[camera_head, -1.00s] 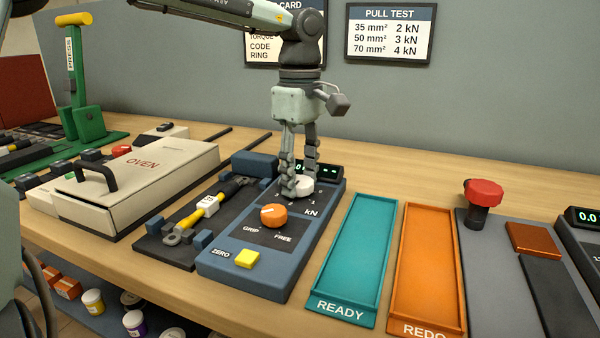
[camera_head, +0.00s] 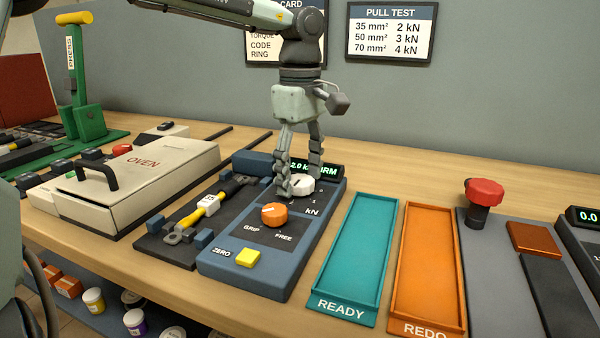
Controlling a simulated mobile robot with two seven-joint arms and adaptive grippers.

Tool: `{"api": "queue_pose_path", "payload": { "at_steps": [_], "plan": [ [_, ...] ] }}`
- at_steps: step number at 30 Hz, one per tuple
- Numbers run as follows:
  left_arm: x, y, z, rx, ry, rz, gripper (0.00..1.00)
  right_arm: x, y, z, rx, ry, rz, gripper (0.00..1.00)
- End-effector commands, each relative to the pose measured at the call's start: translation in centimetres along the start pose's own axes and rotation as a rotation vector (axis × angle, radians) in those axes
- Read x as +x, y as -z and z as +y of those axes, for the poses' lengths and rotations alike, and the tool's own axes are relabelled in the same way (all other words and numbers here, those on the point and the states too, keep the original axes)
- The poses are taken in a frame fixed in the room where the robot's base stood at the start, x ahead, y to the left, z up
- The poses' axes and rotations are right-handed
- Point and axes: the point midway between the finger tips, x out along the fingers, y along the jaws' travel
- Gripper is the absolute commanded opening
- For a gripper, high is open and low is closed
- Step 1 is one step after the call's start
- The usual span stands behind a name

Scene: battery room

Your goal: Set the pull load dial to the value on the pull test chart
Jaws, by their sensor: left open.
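The pull tester (camera_head: 222,254) is a blue box on the bench with a white load dial (camera_head: 300,184) near its back, beside a kN scale. Its green display (camera_head: 330,172) reads "2.0 k" and "IRM", partly hidden behind a finger. My left gripper (camera_head: 301,183) is open and points down over the dial, with one finger on each side; whether either touches it I cannot tell. The pull test chart (camera_head: 390,34) on the wall lists 35 mm² 2 kN, 50 mm² 3 kN, 70 mm² 4 kN. My right gripper is not in view.
The tester has an orange GRIP/FREE knob (camera_head: 274,215) and a yellow ZERO button (camera_head: 247,258). A tagged cable with a lug (camera_head: 207,207) lies at its left, its tag too small to read. The teal READY tray (camera_head: 352,250) and orange REDO tray (camera_head: 425,265) are empty.

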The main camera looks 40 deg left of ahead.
Motion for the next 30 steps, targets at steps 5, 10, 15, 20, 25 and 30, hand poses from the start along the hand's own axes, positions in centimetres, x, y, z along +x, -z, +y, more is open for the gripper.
{"api": "queue_pose_path", "payload": {
  "at_steps": [5,10,15,20,25,30],
  "plan": [
    [-1.8,0.0,0.1,0.001,-0.005,0.002,0.64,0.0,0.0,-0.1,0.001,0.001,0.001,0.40],
    [-5.4,0.0,0.1,-0.001,-0.005,0.001,0.64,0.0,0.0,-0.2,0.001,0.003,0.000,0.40],
    [-8.9,0.0,0.1,-0.002,-0.005,0.001,0.64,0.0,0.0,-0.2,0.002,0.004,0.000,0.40],
    [-11.1,0.0,0.0,0.000,-0.002,0.001,0.64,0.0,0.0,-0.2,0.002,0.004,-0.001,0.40],
    [-11.9,0.0,0.0,0.000,-0.001,0.001,0.64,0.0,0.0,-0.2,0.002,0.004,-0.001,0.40],
    [-12.0,0.0,0.0,0.000,0.000,0.001,0.64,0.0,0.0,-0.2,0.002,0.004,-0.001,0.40]
  ]
}}
